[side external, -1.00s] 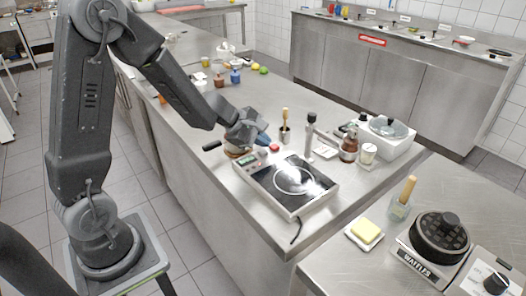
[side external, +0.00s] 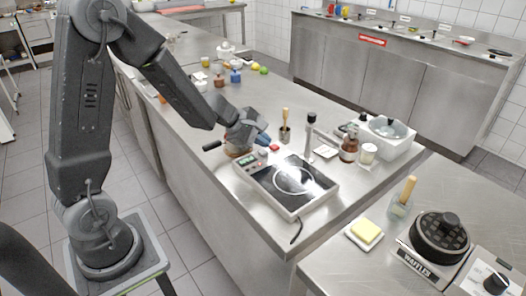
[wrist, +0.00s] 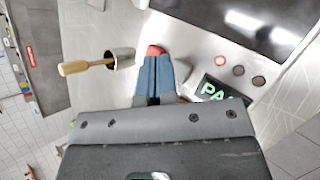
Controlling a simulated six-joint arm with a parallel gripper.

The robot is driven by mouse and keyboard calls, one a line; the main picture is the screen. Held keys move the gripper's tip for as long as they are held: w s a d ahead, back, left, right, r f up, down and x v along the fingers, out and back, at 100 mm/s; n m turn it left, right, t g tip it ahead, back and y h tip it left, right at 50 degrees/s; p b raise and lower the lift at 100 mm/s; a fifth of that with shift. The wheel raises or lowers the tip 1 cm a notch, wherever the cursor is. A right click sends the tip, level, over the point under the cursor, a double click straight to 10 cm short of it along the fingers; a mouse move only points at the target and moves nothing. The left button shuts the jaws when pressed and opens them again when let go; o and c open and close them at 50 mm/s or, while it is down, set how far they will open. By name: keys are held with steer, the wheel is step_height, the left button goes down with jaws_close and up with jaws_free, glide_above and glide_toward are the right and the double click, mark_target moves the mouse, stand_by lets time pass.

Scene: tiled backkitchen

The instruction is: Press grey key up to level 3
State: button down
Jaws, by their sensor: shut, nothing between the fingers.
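The hotplate (side external: 318,184) has a black glass top and a control strip at its left end. In the wrist view its green display (wrist: 213,90) shows letters starting "PA", the rest hidden by my gripper's body. Beside it are a red-ringed key (wrist: 221,60), a dark grey key (wrist: 239,68) and another dark round key (wrist: 259,80). My gripper (wrist: 155,60) is shut, with blue fingers side by side over the hotplate's far corner. Contact cannot be told. No level number is readable.
A cup with a wooden-handled brush (wrist: 88,64) stands close beside the fingers. A pan handle (side external: 211,146) is left of my gripper.

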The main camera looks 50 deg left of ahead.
mark_target(263, 152)
steer(key=shift+f, duration=0.15)
stand_by(0.5)
steer(key=shift+f, duration=0.3)
steer(key=shift+f, duration=0.5)
stand_by(0.6)
steer(key=shift+r, duration=0.95)
steer(key=shift+r, duration=2.5)
stand_by(0.8)
